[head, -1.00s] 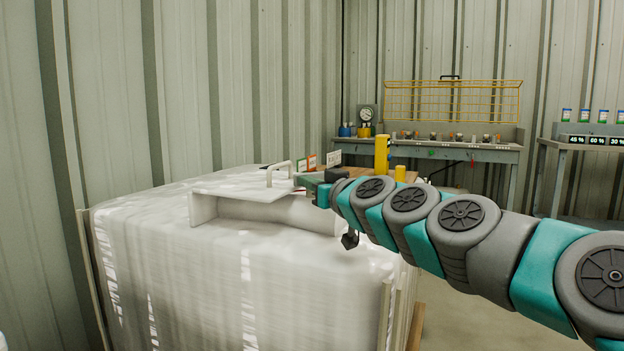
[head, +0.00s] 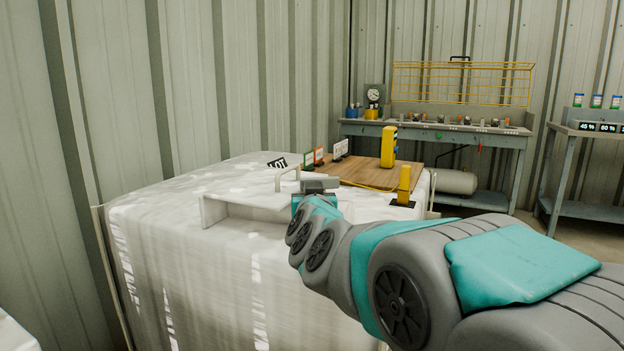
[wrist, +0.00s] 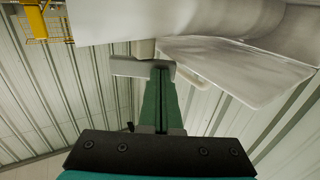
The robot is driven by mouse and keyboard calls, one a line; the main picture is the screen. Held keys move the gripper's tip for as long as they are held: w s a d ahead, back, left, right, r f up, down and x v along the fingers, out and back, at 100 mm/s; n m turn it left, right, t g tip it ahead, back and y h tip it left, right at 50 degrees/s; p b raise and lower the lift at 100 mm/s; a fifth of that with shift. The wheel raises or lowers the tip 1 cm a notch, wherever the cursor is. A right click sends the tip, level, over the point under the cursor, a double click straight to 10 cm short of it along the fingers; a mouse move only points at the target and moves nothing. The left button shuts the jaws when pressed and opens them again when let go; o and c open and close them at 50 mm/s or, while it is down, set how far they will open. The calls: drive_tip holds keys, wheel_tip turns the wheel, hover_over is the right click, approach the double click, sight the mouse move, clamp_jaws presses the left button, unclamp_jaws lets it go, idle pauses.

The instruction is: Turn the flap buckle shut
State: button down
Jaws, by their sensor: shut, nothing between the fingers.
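A pale flap (head: 240,201) with a loop handle (head: 288,176) lies on top of the white bulk bag (head: 190,255). In the wrist view the flap (wrist: 235,62) and handle (wrist: 213,84) are right of my fingers. A grey tab (head: 320,184), which looks like the buckle, is just right of the handle. In the wrist view the tab (wrist: 128,66) extends left from the fingertips, in front of a small block (wrist: 143,48). My gripper (wrist: 160,70) is shut and empty, its tips at the tab. Whether they touch it I cannot tell.
Behind the bag's flap are a wooden board (head: 375,174), a yellow post (head: 388,147), a shorter yellow post (head: 404,184) and small signs (head: 318,156). A workbench (head: 440,130) stands at the back wall. A corrugated wall (head: 200,90) runs close behind the bag's left side.

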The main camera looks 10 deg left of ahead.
drive_tip(key=shift+w+a+r+p, duration=0.2)
drive_tip(key=shift+a+p, duration=0.2)
drive_tip(key=shift+p, duration=0.9)
drive_tip(key=shift+a+p, duration=0.15)
drive_tip(key=shift+p, duration=0.15)
drive_tip(key=shift+w+a+f, duration=0.15)
drive_tip(key=shift+w+a, duration=0.3)
drive_tip(key=shift+a, duration=0.05)
